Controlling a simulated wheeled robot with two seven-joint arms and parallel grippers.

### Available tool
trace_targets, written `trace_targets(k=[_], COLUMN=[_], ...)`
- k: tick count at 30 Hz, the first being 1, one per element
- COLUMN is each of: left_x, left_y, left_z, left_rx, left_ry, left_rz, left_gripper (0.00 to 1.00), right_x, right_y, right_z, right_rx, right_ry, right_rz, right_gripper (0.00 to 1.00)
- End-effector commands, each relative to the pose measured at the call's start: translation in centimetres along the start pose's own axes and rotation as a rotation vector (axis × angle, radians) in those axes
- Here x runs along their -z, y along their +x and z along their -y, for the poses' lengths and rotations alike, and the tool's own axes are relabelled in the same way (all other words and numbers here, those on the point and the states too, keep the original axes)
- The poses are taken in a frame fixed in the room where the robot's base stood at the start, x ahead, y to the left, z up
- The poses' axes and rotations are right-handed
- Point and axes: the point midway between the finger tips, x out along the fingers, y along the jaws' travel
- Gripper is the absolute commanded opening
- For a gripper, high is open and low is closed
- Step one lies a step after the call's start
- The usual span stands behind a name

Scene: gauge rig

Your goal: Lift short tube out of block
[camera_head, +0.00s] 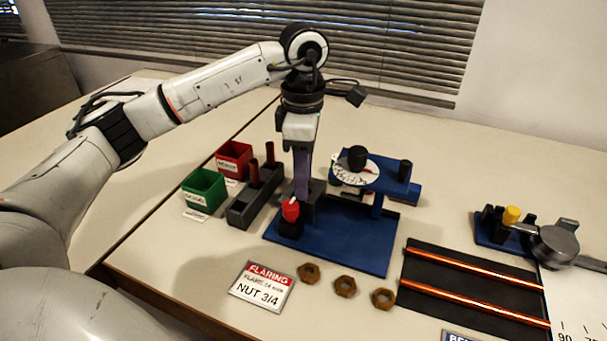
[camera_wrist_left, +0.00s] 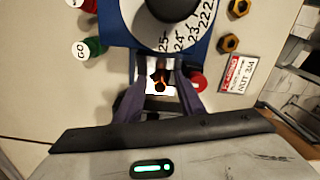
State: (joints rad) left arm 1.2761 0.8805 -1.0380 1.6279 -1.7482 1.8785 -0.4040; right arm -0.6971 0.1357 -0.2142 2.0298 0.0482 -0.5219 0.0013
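The short copper tube (camera_wrist_left: 160,78) shows in the left wrist view, standing between my left fingers, with a pale gap at its sides. My left gripper (camera_wrist_left: 160,88) looks open around it. In the head view my left gripper (camera_head: 302,195) points straight down at a dark block (camera_head: 317,206) on the blue base plate (camera_head: 350,240). The arm and fingers hide the tube there. A red knob (camera_head: 290,209) sits just in front of the fingers; it also shows in the wrist view (camera_wrist_left: 198,80). My right gripper is not in view.
A dial (camera_head: 354,170) on a blue stand is right of the gripper. Brass nuts (camera_head: 345,286) and a sign (camera_head: 263,286) lie in front.

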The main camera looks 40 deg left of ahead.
Motion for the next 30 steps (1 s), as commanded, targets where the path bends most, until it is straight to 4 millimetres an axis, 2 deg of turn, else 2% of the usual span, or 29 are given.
trace_targets(k=[8, 11, 22, 27, 30], left_x=[0.0, -0.1, 0.0, 0.0, 0.0], left_y=[-0.5, -1.8, -8.9, -10.2, -10.4], left_z=[0.0, -0.1, -0.1, 0.0, 0.0], left_rx=[-0.001, -0.002, -0.003, -0.001, 0.0], left_ry=[0.0, 0.0, 0.0, 0.0, -0.001], left_rz=[0.001, 0.002, 0.001, 0.0, 0.0], left_gripper=[0.36, 0.36, 0.36, 0.36, 0.36], right_x=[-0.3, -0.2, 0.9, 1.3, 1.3], right_y=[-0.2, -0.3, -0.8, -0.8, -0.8], right_z=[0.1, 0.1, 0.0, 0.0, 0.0], right_rx=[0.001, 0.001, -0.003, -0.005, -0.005], right_ry=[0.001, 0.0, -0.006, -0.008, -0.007], right_rz=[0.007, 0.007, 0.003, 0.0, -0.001], right_gripper=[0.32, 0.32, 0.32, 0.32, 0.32])
